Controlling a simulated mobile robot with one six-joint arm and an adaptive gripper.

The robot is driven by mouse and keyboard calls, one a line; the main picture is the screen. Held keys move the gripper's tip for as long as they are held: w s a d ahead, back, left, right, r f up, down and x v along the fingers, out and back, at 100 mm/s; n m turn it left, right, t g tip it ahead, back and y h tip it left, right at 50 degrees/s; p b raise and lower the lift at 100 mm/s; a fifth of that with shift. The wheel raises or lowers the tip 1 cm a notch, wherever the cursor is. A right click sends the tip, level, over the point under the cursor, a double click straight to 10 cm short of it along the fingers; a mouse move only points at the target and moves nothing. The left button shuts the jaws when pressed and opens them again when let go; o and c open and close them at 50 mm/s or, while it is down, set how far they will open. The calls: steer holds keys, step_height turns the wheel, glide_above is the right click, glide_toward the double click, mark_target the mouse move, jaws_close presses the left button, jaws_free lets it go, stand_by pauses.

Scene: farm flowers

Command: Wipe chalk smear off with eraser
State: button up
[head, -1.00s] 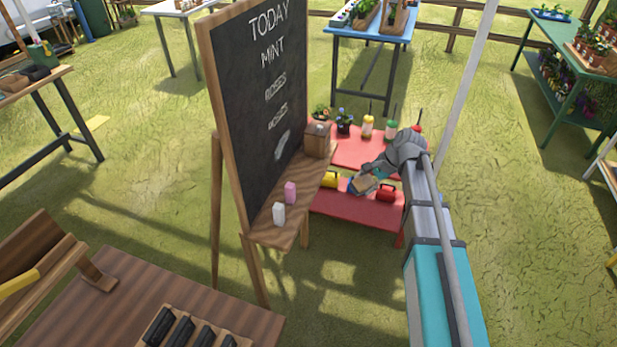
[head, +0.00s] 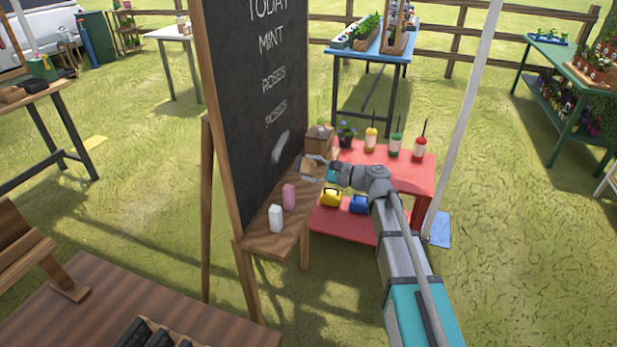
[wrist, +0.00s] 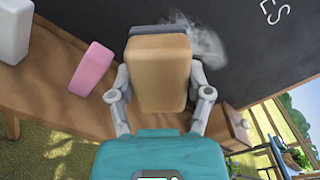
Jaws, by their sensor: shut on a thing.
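The chalkboard (head: 255,90) stands upright on a wooden easel with chalk words on it. A whitish chalk smear (head: 281,146) is low on its right side. In the wrist view the smear (wrist: 205,42) shows behind and to the right of the eraser. My gripper (head: 312,170) is shut on the eraser (wrist: 158,72), a tan wooden block with a dark grey pad facing the board. The eraser is just below and right of the smear in the head view. Whether the pad touches the board I cannot tell.
On the easel ledge (head: 268,238) stand a white block (head: 275,218), a pink block (head: 289,197) and a wooden box (head: 320,138). A red table (head: 410,178) with bottles is behind my arm. A brown table (head: 100,310) is at the front left.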

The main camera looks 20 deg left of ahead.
mark_target(277, 153)
steer(key=shift+a, duration=0.2)
steer(key=shift+a, duration=0.15)
stand_by(0.3)
steer(key=shift+w+a, duration=0.15)
steer(key=shift+a, duration=1.25)
steer(key=shift+w+a, duration=0.1)
steer(key=shift+a, duration=1.3)
steer(key=shift+a, duration=1)
steer(key=shift+w, duration=0.2)
steer(key=shift+w+d, duration=0.2)
steer(key=shift+w, duration=1.45)
steer(key=shift+w, duration=0.1)
